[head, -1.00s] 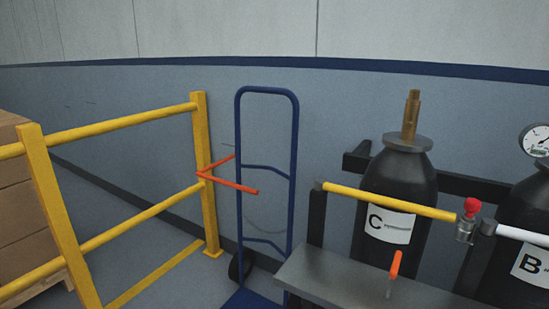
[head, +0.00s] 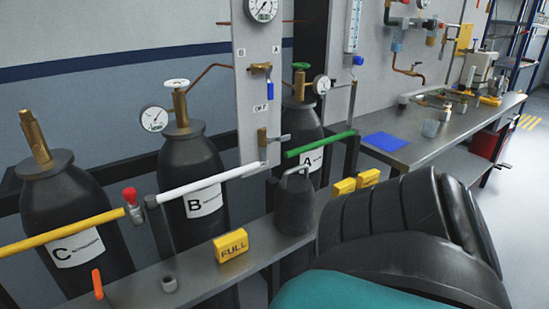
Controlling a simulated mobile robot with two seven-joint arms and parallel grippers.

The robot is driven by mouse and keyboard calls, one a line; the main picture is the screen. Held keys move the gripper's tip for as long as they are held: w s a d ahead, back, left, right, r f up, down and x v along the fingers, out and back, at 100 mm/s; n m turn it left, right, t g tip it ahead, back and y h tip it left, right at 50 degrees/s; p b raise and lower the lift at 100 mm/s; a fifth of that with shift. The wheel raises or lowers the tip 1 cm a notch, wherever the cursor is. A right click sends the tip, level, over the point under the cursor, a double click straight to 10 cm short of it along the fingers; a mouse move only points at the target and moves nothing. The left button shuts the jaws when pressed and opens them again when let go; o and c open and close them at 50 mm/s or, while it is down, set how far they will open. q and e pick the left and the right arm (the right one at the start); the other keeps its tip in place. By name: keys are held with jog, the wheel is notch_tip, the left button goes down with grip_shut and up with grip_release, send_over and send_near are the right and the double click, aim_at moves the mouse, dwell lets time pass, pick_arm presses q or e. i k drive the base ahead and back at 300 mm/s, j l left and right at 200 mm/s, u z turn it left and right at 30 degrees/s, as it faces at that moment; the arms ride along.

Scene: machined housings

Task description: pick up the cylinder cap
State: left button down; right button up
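A dark grey bell-shaped piece with a wire-like loop on top (head: 294,206), which looks like the cylinder cap, stands upright on the grey shelf (head: 133,292) in front of the cylinders. It is right of the yellow FULL block (head: 231,245) and below cylinder A (head: 303,119). Part of my own body, black and teal, fills the lower right just beside it. Neither gripper is in view.
A workbench (head: 442,141) with fittings runs back right.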

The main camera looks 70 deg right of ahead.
aim_at(294, 196)
jog(key=z, duration=2.25)
